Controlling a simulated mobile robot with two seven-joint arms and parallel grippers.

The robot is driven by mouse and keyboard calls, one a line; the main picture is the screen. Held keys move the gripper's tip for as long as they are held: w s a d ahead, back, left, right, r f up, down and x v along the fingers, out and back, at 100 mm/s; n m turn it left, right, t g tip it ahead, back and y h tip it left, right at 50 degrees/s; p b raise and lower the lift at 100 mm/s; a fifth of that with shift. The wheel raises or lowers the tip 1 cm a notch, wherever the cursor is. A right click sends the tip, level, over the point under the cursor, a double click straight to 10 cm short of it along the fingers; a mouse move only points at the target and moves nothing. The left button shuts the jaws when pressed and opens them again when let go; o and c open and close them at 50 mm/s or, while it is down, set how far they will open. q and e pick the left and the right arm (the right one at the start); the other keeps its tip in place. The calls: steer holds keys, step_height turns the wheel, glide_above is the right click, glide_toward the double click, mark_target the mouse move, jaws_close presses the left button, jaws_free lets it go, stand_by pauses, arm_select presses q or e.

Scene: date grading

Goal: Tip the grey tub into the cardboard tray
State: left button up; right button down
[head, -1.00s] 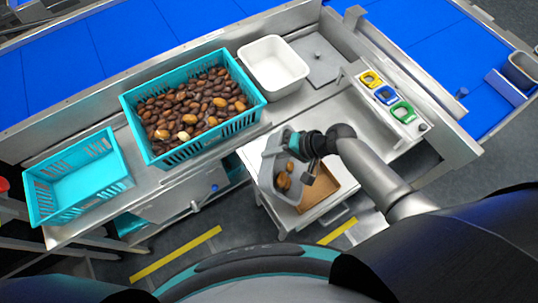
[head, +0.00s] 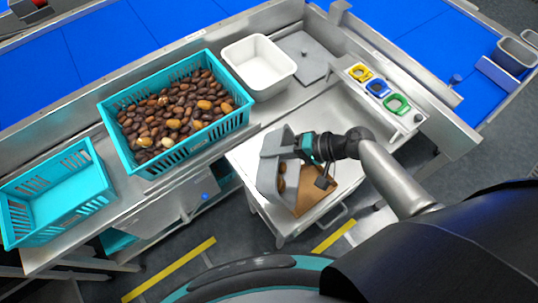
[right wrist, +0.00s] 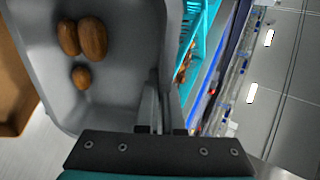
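The grey tub (head: 268,172) is held in the air above the left part of the cardboard tray (head: 317,192). It is tilted, its open side facing right toward the tray. My right gripper (head: 300,146) is shut on the tub's rim; in the right wrist view its fingers (right wrist: 160,112) pinch the wall. Three brown dates (right wrist: 92,38) show inside the tub (right wrist: 115,95) in that view. The cardboard tray also shows at that view's left edge (right wrist: 14,95). The tub hides part of the tray, and I see no dates on its visible part. My left gripper is not in view.
A teal crate full of dates (head: 243,118), an empty teal crate (head: 62,190) and a white tub (head: 262,88) stand on the steel bench behind. Yellow, blue and green frames (head: 378,88) sit at the right. The tray rests on a lower steel shelf (head: 262,208).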

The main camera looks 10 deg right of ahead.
steer(key=shift+s+d+r+t+y+b, duration=0.15)
steer(key=shift+d+y+b, duration=0.25)
steer(key=shift+b, duration=0.5)
steer(key=shift+s+d+f+t+y+b, duration=0.1)
steer(key=shift+s+d+t+y+b, duration=0.25)
steer(key=shift+b, duration=0.55)
steer(key=s+d+t+y+b, duration=0.2)
steer(key=d+y+b, duration=0.4)
steer(key=b, duration=0.9)
steer(key=shift+v, duration=0.75)
steer(key=shift+s+y, duration=0.1)
steer(key=shift+y, duration=0.15)
stand_by(0.4)
